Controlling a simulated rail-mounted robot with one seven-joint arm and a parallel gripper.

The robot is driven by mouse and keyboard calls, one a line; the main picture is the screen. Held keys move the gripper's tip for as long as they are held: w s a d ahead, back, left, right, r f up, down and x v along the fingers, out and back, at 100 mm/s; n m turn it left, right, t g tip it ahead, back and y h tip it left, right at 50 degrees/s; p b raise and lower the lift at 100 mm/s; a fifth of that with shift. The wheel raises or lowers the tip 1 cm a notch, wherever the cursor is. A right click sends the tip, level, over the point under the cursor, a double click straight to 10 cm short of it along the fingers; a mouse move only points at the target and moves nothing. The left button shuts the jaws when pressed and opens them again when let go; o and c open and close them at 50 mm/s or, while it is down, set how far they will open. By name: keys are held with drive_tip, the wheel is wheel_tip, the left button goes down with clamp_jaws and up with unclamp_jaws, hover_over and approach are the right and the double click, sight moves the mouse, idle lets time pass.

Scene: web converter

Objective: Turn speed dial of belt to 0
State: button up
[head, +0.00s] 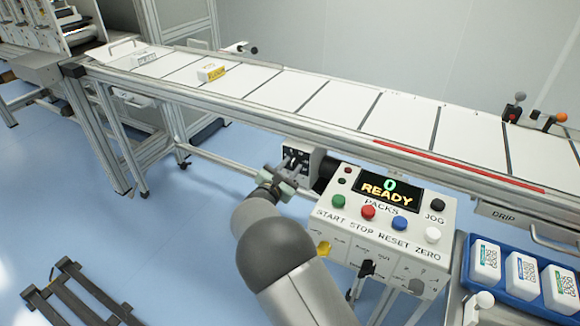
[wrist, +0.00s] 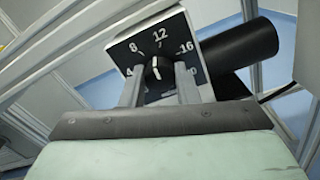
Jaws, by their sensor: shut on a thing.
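The speed dial is a black knob (wrist: 158,72) on a dark face plate with white numbers, in the wrist view. Its white pointer mark points up, roughly at 12; 8 is to the left and 16 to the right. My gripper (wrist: 158,86) has one finger on each side of the knob and is shut on it. In the head view the dial's box (head: 318,158) hangs under the belt (head: 320,108), and my gripper (head: 288,172) is at its face. The knob itself is mostly hidden there.
A control panel (head: 440,207) reading "0 READY" stands close right of my arm, with coloured buttons. A black motor cylinder (wrist: 250,52) is beside the dial. A blue tray (head: 463,275) with white packs is at the right.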

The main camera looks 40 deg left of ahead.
drive_tip(key=n+p, duration=0.2)
drive_tip(key=n, duration=0.4)
drive_tip(key=shift+p, duration=0.4)
drive_tip(key=n+p, duration=0.1)
drive_tip(key=n, duration=0.3)
drive_tip(key=shift+s+p, duration=0.1)
drive_tip(key=shift+p, duration=0.3)
drive_tip(key=n+p, duration=0.1)
drive_tip(key=n, duration=0.2)
drive_tip(key=shift+a+n+p, duration=0.1)
drive_tip(key=shift+n+p, duration=0.25)
drive_tip(key=shift+n, duration=0.05)
drive_tip(key=n+p, duration=0.2)
drive_tip(key=n, duration=0.4)
drive_tip(key=shift+f, duration=0.1)
drive_tip(key=n+p, duration=0.1)
drive_tip(key=n, duration=0.5)
drive_tip(key=shift+f+p, duration=0.1)
drive_tip(key=shift+p, duration=0.3)
drive_tip(key=o, duration=1)
